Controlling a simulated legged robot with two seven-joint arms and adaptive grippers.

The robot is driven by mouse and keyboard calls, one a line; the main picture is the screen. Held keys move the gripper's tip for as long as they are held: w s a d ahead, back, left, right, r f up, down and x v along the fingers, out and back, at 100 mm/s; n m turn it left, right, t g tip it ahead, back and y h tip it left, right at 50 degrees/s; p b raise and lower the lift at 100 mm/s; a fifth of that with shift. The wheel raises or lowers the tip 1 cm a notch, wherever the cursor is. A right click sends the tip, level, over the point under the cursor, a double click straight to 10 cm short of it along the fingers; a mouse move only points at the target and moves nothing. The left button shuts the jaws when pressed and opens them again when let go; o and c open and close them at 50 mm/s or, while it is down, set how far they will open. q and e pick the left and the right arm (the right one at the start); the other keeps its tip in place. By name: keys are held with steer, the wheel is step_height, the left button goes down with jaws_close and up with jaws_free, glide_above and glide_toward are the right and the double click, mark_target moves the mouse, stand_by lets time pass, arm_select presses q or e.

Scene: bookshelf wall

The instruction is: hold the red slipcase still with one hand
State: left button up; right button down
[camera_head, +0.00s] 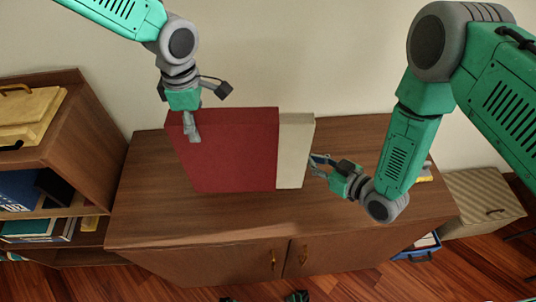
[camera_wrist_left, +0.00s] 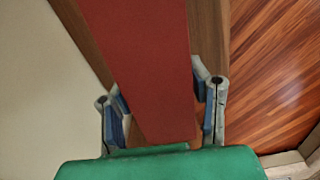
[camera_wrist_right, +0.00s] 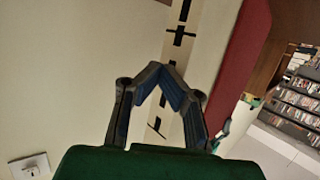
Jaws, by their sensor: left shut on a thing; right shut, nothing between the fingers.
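The red slipcase (camera_head: 228,152) stands upright on the wooden cabinet, and a cream book (camera_head: 296,152) sticks out of its right side. My left gripper (camera_head: 191,126) is shut on the slipcase near its left end, from above. In the left wrist view the slipcase (camera_wrist_left: 143,60) lies between the two fingers (camera_wrist_left: 158,86). My right gripper (camera_head: 316,163) is beside the cream book's right edge, shut and empty. In the right wrist view its fingertips (camera_wrist_right: 163,72) meet in front of the book's edge (camera_wrist_right: 188,50), which has black marks. Contact there cannot be told.
The wooden cabinet top (camera_head: 180,222) is clear in front of the slipcase. A wooden shelf (camera_head: 95,125) with books stands on the left. A striped box (camera_head: 480,200) and a blue crate (camera_head: 418,246) stand at the right. The wall is close behind.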

mark_target(305, 163)
steer(key=shift+w+a, duration=0.15)
steer(key=shift+a, duration=2)
steer(key=shift+w+a, duration=0.15)
steer(key=shift+a, duration=1.95)
steer(key=shift+s+d, duration=0.15)
steer(key=shift+d, duration=2.4)
steer(key=shift+s, duration=0.1)
steer(key=v, duration=1.1)
steer(key=shift+s+d, duration=0.2)
steer(key=shift+s, duration=0.05)
arm_select(q)
steer(key=o, duration=1.5)
arm_select(e)
steer(key=shift+d, duration=0.1)
arm_select(q)
steer(key=shift+d, duration=0.1)
